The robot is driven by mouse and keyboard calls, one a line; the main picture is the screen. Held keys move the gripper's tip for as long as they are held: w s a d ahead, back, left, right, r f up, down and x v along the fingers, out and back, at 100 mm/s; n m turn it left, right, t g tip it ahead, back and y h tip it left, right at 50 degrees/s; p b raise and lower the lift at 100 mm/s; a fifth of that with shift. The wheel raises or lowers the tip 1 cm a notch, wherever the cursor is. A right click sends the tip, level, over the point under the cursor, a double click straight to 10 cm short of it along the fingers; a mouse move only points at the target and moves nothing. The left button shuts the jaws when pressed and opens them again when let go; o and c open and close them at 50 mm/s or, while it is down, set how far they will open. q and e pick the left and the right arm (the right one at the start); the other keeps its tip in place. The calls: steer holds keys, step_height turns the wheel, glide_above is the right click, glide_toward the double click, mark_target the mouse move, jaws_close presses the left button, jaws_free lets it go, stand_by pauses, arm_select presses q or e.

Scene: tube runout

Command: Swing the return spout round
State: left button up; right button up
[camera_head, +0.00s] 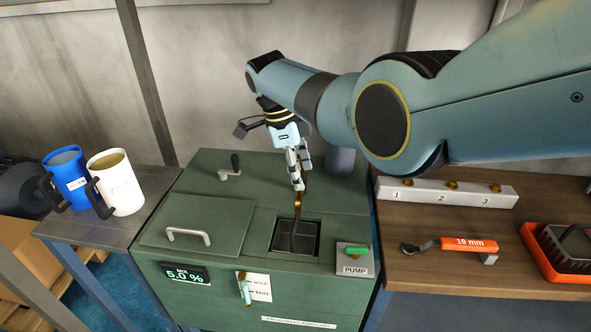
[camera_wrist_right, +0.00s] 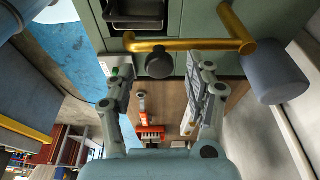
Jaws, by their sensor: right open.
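The return spout is a bent brass pipe (camera_wrist_right: 185,45), seen in the right wrist view across the top, near a grey cylinder (camera_wrist_right: 275,72). A round dark knob (camera_wrist_right: 159,63) shows at the pipe. In the head view part of the brass spout (camera_head: 298,203) shows just below my right gripper (camera_head: 298,176), above a square dark opening (camera_head: 310,240) in the green cabinet. The rest of it is hidden by my gripper and arm. My right gripper (camera_wrist_right: 162,75) is open, with the knob between its fingertips in the picture; contact cannot be told. My left gripper is out of view.
The green cabinet (camera_head: 190,262) has a lid handle (camera_head: 188,236), a small crank (camera_head: 230,168) and a PUMP switch (camera_head: 355,260). Two mugs, blue (camera_head: 67,178) and white (camera_head: 118,184), stand left. A numbered rail (camera_head: 447,193), an orange tool (camera_head: 468,244) and an orange tray (camera_head: 543,262) lie right.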

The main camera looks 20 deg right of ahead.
steer(key=p+v, duration=0.2)
steer(key=d+p+v, duration=0.1)
steer(key=v, duration=0.1)
steer(key=p+v, duration=0.2)
steer(key=shift+s+d+r+p, duration=0.1)
steer(key=shift+s+r+p, duration=0.2)
steer(key=shift+s, duration=0.05)
steer(key=shift+f, duration=0.1)
